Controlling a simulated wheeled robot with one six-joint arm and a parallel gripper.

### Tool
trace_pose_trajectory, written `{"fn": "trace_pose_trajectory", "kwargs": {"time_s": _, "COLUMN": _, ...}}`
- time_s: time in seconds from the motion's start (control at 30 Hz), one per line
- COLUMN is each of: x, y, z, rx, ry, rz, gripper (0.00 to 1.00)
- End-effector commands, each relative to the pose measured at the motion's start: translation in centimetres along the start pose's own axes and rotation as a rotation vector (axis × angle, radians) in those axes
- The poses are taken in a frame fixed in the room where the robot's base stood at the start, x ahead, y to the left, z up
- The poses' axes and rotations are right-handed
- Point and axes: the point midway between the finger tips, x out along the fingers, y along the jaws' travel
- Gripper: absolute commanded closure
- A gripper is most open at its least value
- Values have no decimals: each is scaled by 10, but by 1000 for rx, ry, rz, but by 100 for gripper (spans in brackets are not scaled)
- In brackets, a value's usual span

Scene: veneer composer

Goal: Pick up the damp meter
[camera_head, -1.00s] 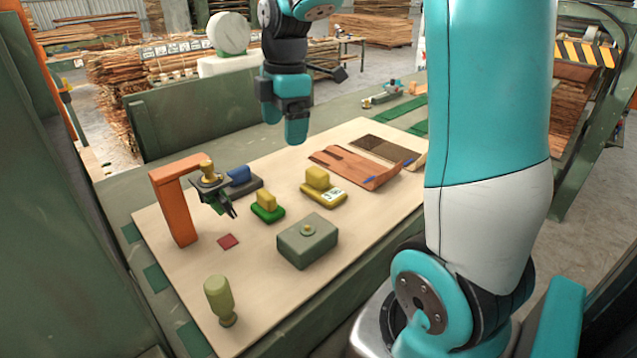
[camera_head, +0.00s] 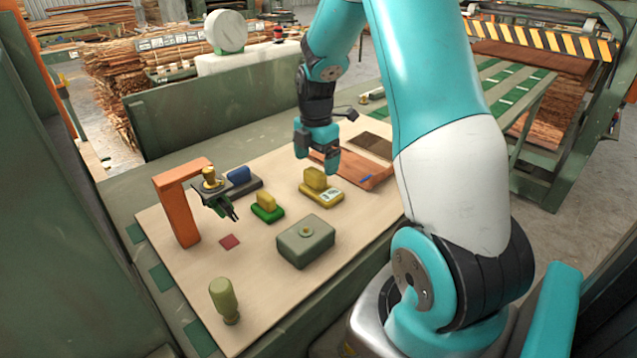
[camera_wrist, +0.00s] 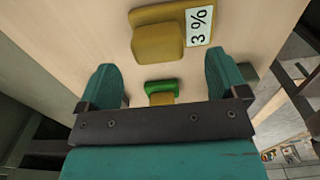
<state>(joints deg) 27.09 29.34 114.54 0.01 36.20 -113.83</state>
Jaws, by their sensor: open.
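The damp meter (camera_head: 320,188) is a yellow block with a raised grip and a white display. It lies on the pale board near its middle. In the wrist view the damp meter (camera_wrist: 160,40) is at the top, and its display reads "3 %". My gripper (camera_head: 317,160) is above the board, just behind the meter in the head view, and apart from it. In the wrist view my gripper (camera_wrist: 165,75) shows two teal fingers spread wide with nothing held between them. The meter lies ahead of the fingertips.
On the pale board (camera_head: 200,285) are a green-based yellow block (camera_head: 267,208), a grey-green box (camera_head: 305,242), a blue-topped dark block (camera_head: 240,180), an orange bracket (camera_head: 175,205) with a dark clamp, an olive bottle-shaped piece (camera_head: 224,300), a red square (camera_head: 229,242) and veneer sheets (camera_head: 360,170).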

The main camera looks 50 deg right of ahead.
Motion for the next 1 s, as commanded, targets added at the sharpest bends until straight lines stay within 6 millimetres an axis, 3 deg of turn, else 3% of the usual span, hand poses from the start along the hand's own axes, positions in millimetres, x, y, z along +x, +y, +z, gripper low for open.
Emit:
{"fn": "trace_pose_trajectory", "kwargs": {"time_s": 0.17, "x": 12, "y": 1, "z": -1, "rx": 0, "ry": 2, "rz": -3, "gripper": 8}}
{"fn": "trace_pose_trajectory", "kwargs": {"time_s": 0.43, "x": 48, "y": 2, "z": -2, "rx": 1, "ry": 1, "rz": -2, "gripper": 8}}
{"fn": "trace_pose_trajectory", "kwargs": {"time_s": 0.73, "x": 54, "y": 3, "z": -1, "rx": 1, "ry": 0, "rz": 2, "gripper": 8}}
{"fn": "trace_pose_trajectory", "kwargs": {"time_s": 1.0, "x": 54, "y": 3, "z": -1, "rx": 1, "ry": 0, "rz": 2, "gripper": 67}}
